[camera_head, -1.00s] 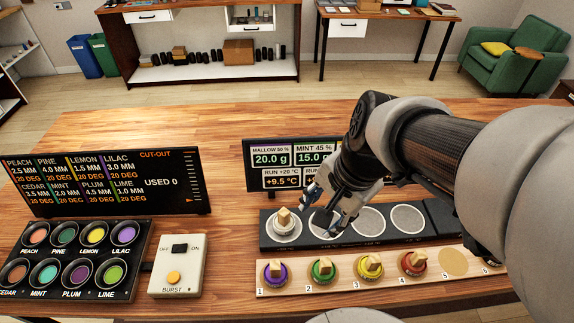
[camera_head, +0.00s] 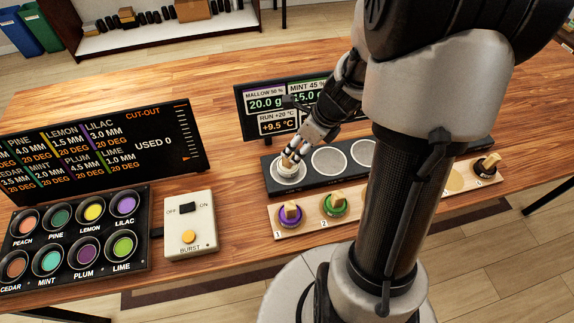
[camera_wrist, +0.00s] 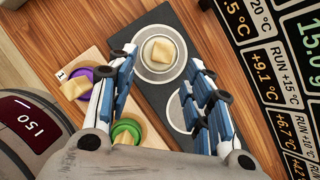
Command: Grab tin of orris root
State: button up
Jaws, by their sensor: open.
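No orris root label is readable on any tin. A white tin (camera_head: 287,178) with a wooden block knob sits on the leftmost round pad of the dark strip (camera_head: 268,172). My gripper (camera_head: 291,156) is open, right at this tin's knob in the head view. In the wrist view the white tin (camera_wrist: 159,58) shows between the spread fingertips of my gripper (camera_wrist: 162,62); I cannot tell whether they touch it. A purple tin (camera_head: 291,216) and a green tin (camera_head: 334,205) stand at places 1 and 2 on the wooden rack (camera_head: 312,222). My arm hides the rack's middle.
A display screen (camera_head: 245,101) stands close behind the strip. The round pad (camera_head: 328,160) beside the white tin is empty. A dark-ringed tin (camera_head: 487,165) stands at the rack's right end. A switch box (camera_head: 190,225) and a tray of coloured pots (camera_head: 148,245) are at left.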

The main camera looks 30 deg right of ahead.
aim_at(288, 161)
jog(key=b+x, duration=0.1)
jog(key=x, duration=0.1)
jog(key=b+x, duration=0.1)
jog(key=x, duration=0.2)
jog(key=b+x, duration=0.1)
jog(key=x, duration=0.1)
jog(key=shift+w+b, duration=0.3)
jog(key=shift+w, duration=0.05)
jog(key=shift+r, duration=0.1)
jog(key=shift+c, duration=0.2)
grip_shut()
